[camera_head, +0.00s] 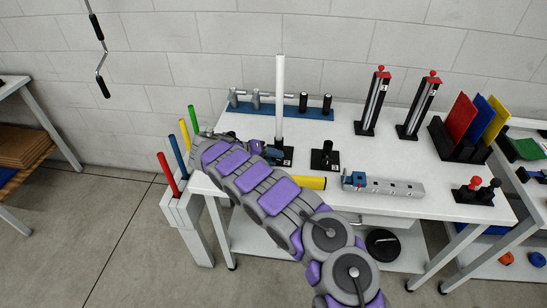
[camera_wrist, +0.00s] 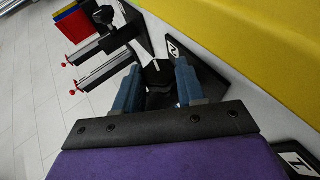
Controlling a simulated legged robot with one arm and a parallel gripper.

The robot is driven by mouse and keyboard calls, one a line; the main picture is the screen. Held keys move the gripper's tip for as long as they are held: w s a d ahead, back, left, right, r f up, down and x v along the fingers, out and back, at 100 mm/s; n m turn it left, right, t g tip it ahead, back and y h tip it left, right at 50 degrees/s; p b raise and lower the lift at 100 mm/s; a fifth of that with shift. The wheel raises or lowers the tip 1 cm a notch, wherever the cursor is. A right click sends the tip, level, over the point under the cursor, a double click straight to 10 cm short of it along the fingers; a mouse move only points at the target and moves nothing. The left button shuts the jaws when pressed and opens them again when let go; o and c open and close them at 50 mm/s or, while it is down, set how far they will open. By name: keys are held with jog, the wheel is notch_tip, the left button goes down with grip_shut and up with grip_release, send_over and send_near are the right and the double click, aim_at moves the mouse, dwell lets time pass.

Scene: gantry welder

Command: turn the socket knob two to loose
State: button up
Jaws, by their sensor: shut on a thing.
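In the wrist view my gripper (camera_wrist: 156,72) has its two blue fingers on either side of a black knob (camera_wrist: 155,67), and it is shut on it. The black plate (camera_wrist: 207,72) beside the knob carries a white label marked 2. Another black plate (camera_wrist: 289,148), marked 1, shows at the lower right. In the head view my gripper (camera_head: 273,154) is low over the table near the base of the white upright pole (camera_head: 280,95). A black socket (camera_head: 325,158) stands to the right of it. The fingertip contact is too small to make out there.
A yellow cylinder (camera_head: 311,183) lies along the table's front, close to my arm. A grey rail with a blue block (camera_head: 385,186) lies to its right. Two red-topped towers (camera_head: 373,101) stand behind. A blue rack (camera_head: 285,110) is at the back left.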

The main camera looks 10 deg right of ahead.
jog(key=shift+a+f+n+h, duration=0.2)
jog(key=shift+f+n+h, duration=0.1)
jog(key=shift+h, duration=0.8)
jog(key=o, duration=1.1)
jog(key=shift+w+a, duration=0.1)
jog(key=shift+c, duration=0.2)
jog(key=shift+d+r, duration=0.1)
jog(key=shift+d, duration=0.1)
